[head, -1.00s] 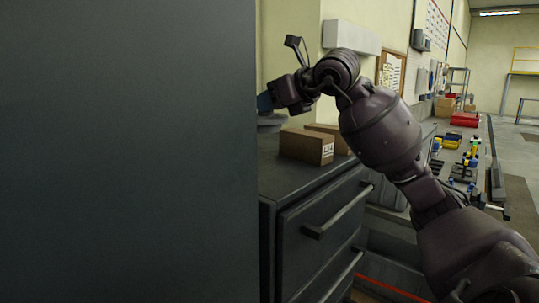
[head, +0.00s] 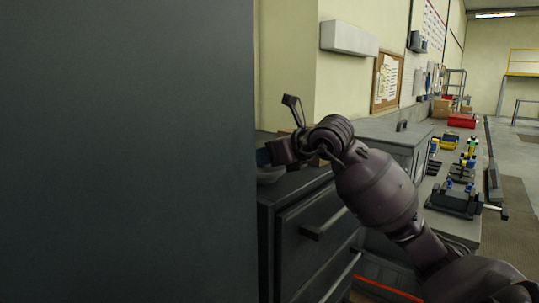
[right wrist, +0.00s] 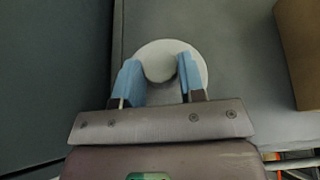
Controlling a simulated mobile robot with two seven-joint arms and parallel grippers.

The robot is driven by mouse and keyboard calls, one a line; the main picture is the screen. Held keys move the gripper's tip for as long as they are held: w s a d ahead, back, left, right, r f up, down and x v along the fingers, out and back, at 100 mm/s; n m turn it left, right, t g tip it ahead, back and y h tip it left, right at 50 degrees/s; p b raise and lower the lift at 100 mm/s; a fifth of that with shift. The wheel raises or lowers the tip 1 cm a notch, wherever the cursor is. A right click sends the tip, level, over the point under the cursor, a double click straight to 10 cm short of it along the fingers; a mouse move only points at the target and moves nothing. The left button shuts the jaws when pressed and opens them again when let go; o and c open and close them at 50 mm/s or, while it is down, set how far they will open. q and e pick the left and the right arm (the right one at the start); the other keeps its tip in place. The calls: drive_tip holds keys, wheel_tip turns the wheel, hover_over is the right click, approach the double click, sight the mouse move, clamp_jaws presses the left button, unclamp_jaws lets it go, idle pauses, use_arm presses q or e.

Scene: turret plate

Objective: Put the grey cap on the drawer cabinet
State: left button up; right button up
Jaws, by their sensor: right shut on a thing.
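The grey cap (right wrist: 192,58) is a round pale disc with a raised round middle, seen from above in the right wrist view. My right gripper (right wrist: 160,68) is shut on its raised middle, one blue finger on each side. In the head view the cap (head: 270,176) shows below the right gripper (head: 263,158), low at the top of the dark grey drawer cabinet (head: 310,215), near its left end. I cannot tell whether the cap touches the cabinet top (right wrist: 235,100). My left gripper is not in view.
A cardboard box (right wrist: 302,50) stands on the cabinet top to the right of the cap; my arm mostly hides it in the head view. A large dark panel (head: 125,150) fills the left. A bench (head: 425,185) with small parts and a red bin (head: 462,120) lies beyond.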

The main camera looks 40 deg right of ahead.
drive_tip(key=o, duration=1)
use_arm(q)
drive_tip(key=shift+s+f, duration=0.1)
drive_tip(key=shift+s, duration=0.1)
use_arm(e)
drive_tip(key=v, duration=1.2)
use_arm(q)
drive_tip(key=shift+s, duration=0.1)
